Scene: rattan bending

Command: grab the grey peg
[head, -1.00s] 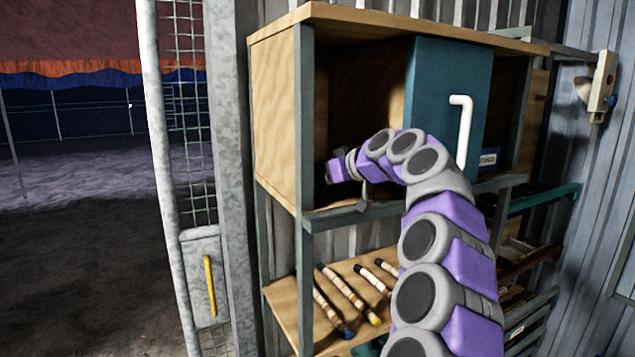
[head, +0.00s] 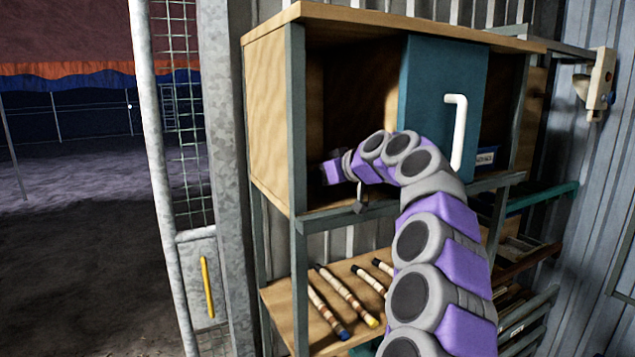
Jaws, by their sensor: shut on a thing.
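My arm reaches up and bends left into the open left part of the upper cabinet (head: 270,115). The grey peg cannot be picked out as a separate shape, being hidden by or merged with the gripper and wrist.
A teal sliding door (head: 425,90) with a white handle (head: 457,130) covers the cabinet's middle. Several banded rattan sticks (head: 345,295) lie on the lower shelf (head: 278,300). A galvanised post (head: 222,150) and mesh gate stand left. A control box (head: 602,82) is on the right wall.

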